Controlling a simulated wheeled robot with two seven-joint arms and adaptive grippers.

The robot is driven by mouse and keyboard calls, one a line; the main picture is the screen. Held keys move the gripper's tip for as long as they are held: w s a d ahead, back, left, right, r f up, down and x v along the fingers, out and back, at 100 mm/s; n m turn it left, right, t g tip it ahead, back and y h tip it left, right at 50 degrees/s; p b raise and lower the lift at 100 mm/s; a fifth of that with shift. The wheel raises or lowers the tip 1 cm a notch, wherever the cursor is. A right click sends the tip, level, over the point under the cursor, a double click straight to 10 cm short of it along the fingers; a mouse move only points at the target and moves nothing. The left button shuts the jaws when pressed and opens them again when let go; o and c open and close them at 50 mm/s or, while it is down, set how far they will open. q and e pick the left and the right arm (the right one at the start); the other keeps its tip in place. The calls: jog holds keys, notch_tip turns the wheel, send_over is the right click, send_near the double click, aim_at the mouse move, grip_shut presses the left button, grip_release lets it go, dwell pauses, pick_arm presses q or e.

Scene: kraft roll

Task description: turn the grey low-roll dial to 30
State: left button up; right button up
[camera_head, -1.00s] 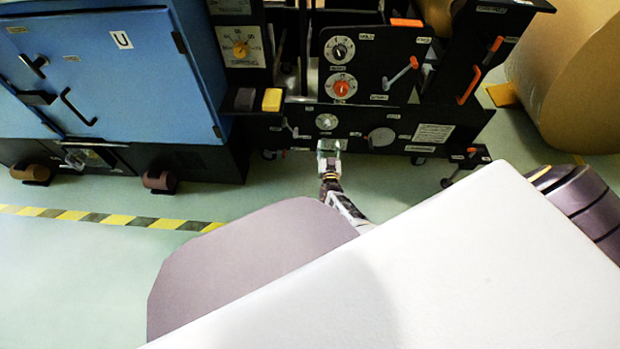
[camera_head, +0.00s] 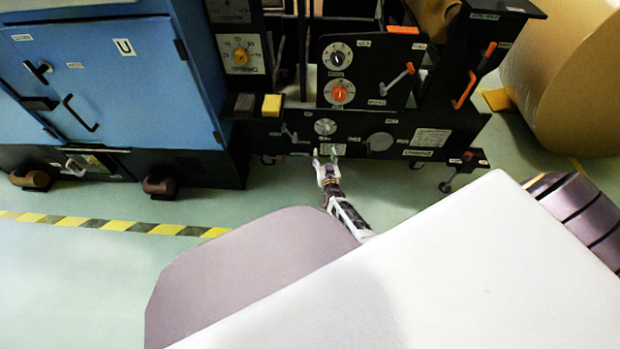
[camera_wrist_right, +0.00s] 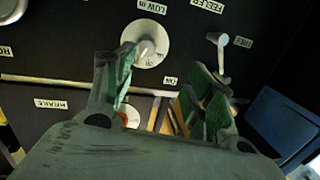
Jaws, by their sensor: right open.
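The grey low-roll dial (camera_head: 325,126) is a pale round knob low on the black machine front. My left gripper is not in view.
Above the grey dial are a black dial (camera_head: 337,56) and an orange dial (camera_head: 340,92). A grey disc (camera_head: 380,142) sits to the right. In the wrist view a small lever (camera_wrist_right: 221,52) stands right of the dial. A blue cabinet (camera_head: 100,85) stands left.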

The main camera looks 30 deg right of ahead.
jog(key=s+a+r+n+g+y, duration=0.3)
jog(key=s+a, duration=0.2)
jog(key=a, duration=0.1)
jog(key=s+a+r+n+g+y, duration=0.2)
jog(key=s+a+n+g+y, duration=0.1)
jog(key=s+a+y, duration=0.1)
jog(key=shift+s+a+r, duration=0.4)
jog(key=shift+s+a, duration=0.4)
jog(key=shift+a, duration=0.3)
dwell(1.0)
dwell(0.6)
